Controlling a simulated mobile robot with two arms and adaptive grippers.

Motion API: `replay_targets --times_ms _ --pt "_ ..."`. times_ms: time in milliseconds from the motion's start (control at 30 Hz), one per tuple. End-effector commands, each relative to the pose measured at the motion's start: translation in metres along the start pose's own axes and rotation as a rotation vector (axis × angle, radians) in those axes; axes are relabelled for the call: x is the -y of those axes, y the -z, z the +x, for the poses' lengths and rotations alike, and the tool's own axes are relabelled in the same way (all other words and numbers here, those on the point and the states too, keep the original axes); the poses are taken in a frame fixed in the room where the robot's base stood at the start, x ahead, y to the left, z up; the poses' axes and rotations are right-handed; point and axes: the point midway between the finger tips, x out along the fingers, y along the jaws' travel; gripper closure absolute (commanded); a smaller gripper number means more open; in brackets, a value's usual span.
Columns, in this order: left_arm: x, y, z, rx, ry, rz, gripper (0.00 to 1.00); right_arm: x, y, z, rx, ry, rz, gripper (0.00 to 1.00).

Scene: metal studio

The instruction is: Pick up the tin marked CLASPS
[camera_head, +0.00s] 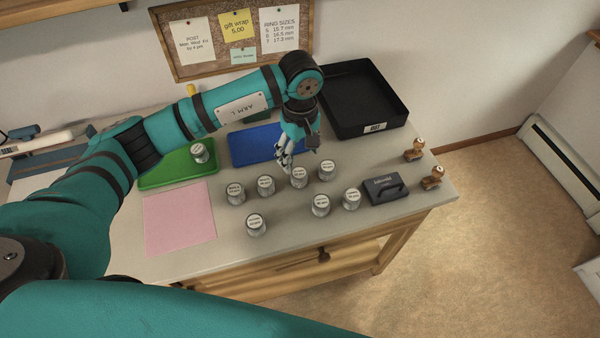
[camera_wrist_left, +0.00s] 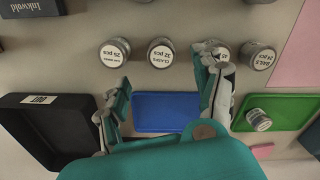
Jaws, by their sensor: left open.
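The tin marked CLASPS (camera_wrist_left: 161,54) is a small round silver tin with a white lid label. It stands upright on the table in a row of tins. In the head view it is the tin (camera_head: 299,178) just in front of my left gripper (camera_head: 299,158). The gripper is open and empty. In the left wrist view its fingers (camera_wrist_left: 168,76) spread on the near side of the tin, one toward each side, and the tin is apart from them. One finger partly covers the neighbouring tin on the right. My right gripper is not in view.
The EAR WIRES tin (camera_wrist_left: 113,53) and the BAILS tin (camera_wrist_left: 259,55) stand in the same row. More tins stand in front. A blue tray (camera_head: 252,145), a green tray (camera_head: 178,172) and a black bin (camera_head: 357,97) lie behind. A dark box (camera_head: 385,190) stands right.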

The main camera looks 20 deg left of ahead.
Motion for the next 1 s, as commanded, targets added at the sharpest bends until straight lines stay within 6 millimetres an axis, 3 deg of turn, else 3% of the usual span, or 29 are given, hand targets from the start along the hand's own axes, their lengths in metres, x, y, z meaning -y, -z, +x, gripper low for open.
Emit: replay_targets --times_ms 100,367,700,1000 --pt "0.001 -0.002 0.020 0.004 0.003 -0.001 0.32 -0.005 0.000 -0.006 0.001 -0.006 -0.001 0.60" --pt "0.001 -0.001 0.040 0.002 0.000 -0.002 0.32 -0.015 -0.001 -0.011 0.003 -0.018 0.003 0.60" --pt "0.003 0.000 0.084 0.003 0.000 -0.001 0.32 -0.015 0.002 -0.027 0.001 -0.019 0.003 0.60" --pt "0.003 0.000 0.088 0.002 -0.002 0.000 0.35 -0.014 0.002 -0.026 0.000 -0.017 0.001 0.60"
